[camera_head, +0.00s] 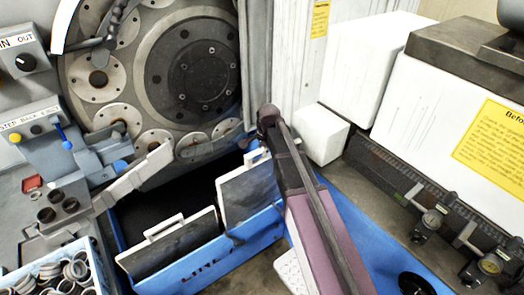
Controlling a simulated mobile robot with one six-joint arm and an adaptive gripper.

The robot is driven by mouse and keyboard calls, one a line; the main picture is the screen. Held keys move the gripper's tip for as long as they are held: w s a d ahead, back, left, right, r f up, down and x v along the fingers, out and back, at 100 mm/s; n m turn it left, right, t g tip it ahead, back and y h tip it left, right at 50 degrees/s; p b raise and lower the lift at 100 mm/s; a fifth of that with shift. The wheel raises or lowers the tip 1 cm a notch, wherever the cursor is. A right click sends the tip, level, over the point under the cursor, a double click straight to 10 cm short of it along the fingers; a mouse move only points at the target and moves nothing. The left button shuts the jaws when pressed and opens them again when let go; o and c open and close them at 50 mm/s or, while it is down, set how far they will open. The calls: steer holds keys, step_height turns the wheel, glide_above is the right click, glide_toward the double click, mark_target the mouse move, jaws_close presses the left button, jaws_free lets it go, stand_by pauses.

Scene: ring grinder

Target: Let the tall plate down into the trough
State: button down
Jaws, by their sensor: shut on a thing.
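The tall plate (248,190) is a grey upright panel with a pale handle bar at its top. It stands slightly tilted at the right end of the blue trough (235,249), its lower part behind the trough's front wall. Whether its bottom edge touches the trough floor is hidden. My gripper (257,146) is at the top of this plate, shut on its handle, mostly hidden by my arm. A second, lower plate (172,249) with a white handle stands in the left part of the trough.
The grinder's round disc (200,70) with several rings is behind the trough. A grey bar (135,182) and a control panel (28,65) are at left. A bin of rings (60,275) is at lower left. White blocks (320,135) and a gauge rail (425,210) are at right.

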stand_by(0.3)
steer(key=c, duration=0.5)
jaws_free()
steer(key=shift+s+r, duration=0.1)
steer(key=shift+c, duration=0.2)
steer(key=shift+w+a+r+p, duration=0.2)
steer(key=shift+w+r+p, duration=0.05)
steer(key=shift+r+p, duration=0.3)
steer(key=shift+w+a+r+p, duration=0.15)
steer(key=shift+w+r+p, duration=0.1)
steer(key=shift+r+p, duration=0.3)
step_height(320, 180, up, 8)
steer(key=p, duration=0.7)
steer(key=shift+f+p, duration=0.2)
steer(key=shift+p, duration=0.15)
